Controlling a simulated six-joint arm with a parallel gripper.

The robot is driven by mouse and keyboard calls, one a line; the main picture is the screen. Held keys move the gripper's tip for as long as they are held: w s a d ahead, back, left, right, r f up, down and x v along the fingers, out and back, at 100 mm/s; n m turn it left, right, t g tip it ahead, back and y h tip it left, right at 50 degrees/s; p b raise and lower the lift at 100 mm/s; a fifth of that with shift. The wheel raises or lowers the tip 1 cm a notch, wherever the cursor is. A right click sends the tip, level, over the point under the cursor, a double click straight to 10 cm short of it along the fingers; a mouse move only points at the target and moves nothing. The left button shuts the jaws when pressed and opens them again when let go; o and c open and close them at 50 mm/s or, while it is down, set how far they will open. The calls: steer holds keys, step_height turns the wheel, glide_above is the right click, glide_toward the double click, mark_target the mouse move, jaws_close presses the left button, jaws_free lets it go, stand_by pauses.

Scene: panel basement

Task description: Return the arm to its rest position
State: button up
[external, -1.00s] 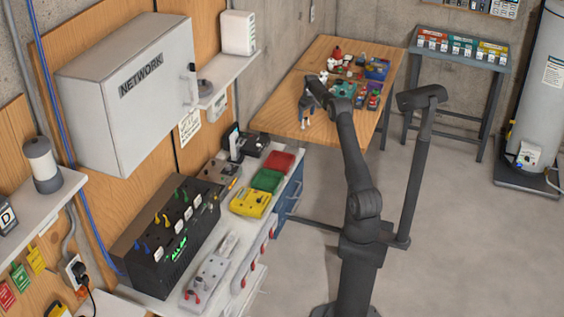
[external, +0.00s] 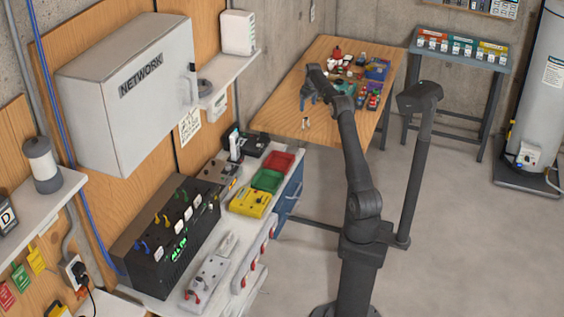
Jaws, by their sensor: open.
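My gripper (external: 307,103) shows in the external view above the left part of the wooden table (external: 274,118), pointing down. Its jaws are open, and I see nothing held between them. My arm reaches up from its base at the bottom centre and bends over the table. A small pale item (external: 306,123) stands or lies on the table just below the gripper, apart from it.
Several small coloured items and a teal tray sit on the table right of my gripper. A dark post (external: 415,175) stands right of my arm. A workbench with red (external: 279,162), green (external: 268,180) and yellow (external: 249,202) trays is at left.

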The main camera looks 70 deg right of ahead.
mark_target(306, 117)
steer(key=f, duration=0.3)
steer(key=w+f, duration=0.1)
steer(key=f, duration=0.7)
steer(key=shift+w+d+f, duration=0.15)
steer(key=shift+d, duration=0.05)
steer(key=shift+d+r, duration=0.1)
steer(key=shift+r, duration=1.9)
